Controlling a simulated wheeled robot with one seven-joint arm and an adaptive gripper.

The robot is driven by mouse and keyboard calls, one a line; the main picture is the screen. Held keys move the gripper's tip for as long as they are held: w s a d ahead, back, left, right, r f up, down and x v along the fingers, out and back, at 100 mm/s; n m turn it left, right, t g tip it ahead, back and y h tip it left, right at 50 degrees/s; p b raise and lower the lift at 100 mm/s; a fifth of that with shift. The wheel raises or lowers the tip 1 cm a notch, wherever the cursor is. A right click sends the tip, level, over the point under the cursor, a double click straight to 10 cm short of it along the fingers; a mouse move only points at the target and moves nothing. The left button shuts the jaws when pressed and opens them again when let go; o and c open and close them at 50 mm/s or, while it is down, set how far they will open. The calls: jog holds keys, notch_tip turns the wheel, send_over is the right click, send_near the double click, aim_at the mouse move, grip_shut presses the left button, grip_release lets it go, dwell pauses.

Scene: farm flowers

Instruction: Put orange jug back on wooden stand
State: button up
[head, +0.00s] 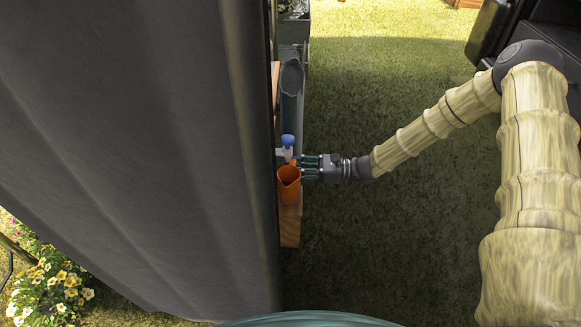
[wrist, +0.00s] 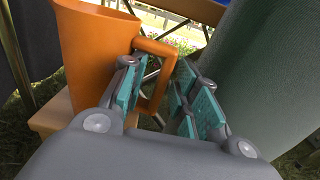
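The orange jug (head: 289,186) is upright at the wooden stand (head: 290,228), beside the dark barrier's edge. In the wrist view the jug (wrist: 92,50) fills the upper left, with pale wood (wrist: 52,115) under it. Its base is partly hidden by my gripper, so I cannot tell how fully it rests on the wood. My gripper (head: 306,168) is at the jug's right side. In the wrist view my gripper (wrist: 165,88) is open, its teal-padded fingers apart, with the jug's handle (wrist: 158,82) between them. The handle shows no clear grip on both sides.
A blue-topped tap (head: 288,141) is just above the jug in the head view. A grey-green rounded container (wrist: 265,70) stands close to the right finger. The large dark barrier (head: 130,140) fills the left. Open grass (head: 400,240) lies to the right.

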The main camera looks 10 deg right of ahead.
jog(key=p+v, duration=0.3)
jog(key=v, duration=0.7)
jog(key=shift+d+p, duration=0.25)
jog(key=shift+p, duration=0.05)
jog(key=shift+s, duration=0.15)
